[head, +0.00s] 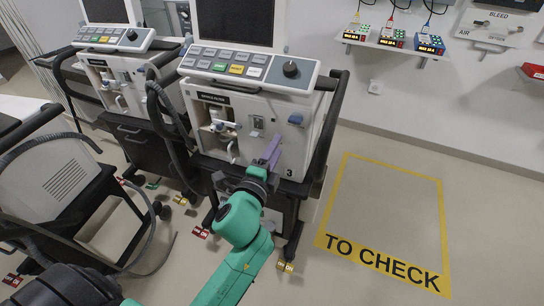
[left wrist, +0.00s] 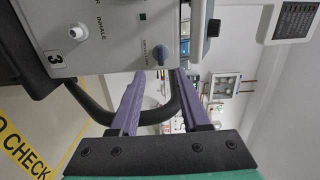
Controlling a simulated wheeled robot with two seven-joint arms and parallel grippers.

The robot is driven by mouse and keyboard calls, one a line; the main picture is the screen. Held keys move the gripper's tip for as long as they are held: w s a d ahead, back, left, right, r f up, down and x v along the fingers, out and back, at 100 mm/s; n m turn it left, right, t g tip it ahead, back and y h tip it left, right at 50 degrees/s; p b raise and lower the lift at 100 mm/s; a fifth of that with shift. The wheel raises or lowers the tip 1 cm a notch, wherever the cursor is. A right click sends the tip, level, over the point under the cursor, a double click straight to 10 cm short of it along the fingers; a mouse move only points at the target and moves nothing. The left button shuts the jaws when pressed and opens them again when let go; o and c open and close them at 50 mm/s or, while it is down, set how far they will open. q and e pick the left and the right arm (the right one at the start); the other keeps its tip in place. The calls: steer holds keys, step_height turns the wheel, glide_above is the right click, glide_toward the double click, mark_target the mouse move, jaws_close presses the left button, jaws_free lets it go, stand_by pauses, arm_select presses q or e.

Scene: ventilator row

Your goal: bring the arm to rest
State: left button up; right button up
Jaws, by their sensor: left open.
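My left gripper (head: 272,146) is in front of the ventilator marked 3 (head: 304,84), near the lower right of its front panel. Its purple fingers look empty. In the left wrist view the two fingers of my left gripper (left wrist: 159,73) stand apart, so it is open. A blue knob (left wrist: 160,55) on the ventilator's panel shows just beyond the fingertips, between them in the picture. I cannot tell whether a finger touches the panel. My right gripper is in neither view.
A yellow floor outline marked TO CHECK (head: 442,225) encloses bare floor right of the ventilator. A second ventilator (head: 128,78) stands to the left, with hoses. A wall shelf (head: 385,43) holds small coloured devices.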

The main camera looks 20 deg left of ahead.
arm_select(q)
steer(key=shift+s, duration=1.35)
